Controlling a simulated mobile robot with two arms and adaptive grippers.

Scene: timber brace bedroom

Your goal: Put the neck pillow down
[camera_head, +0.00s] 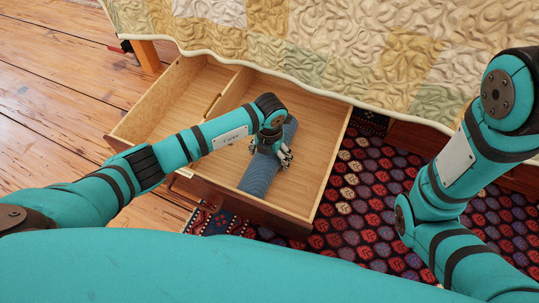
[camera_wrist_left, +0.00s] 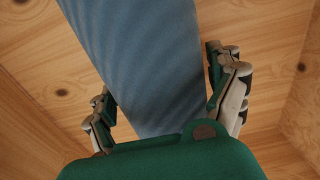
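The neck pillow (camera_head: 262,172) is a long blue-grey ribbed roll. In the head view it lies lengthwise in the right compartment of the open wooden drawer (camera_head: 313,165), at a slant. My left gripper (camera_head: 279,152) is over the middle of the pillow, inside the drawer.
A wooden divider (camera_head: 230,92) splits the drawer; the left compartment is empty. The quilt-covered bed (camera_head: 330,40) overhangs the drawer's back. A patterned red rug (camera_head: 375,190) lies to the right, and bare plank floor (camera_head: 55,100) to the left.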

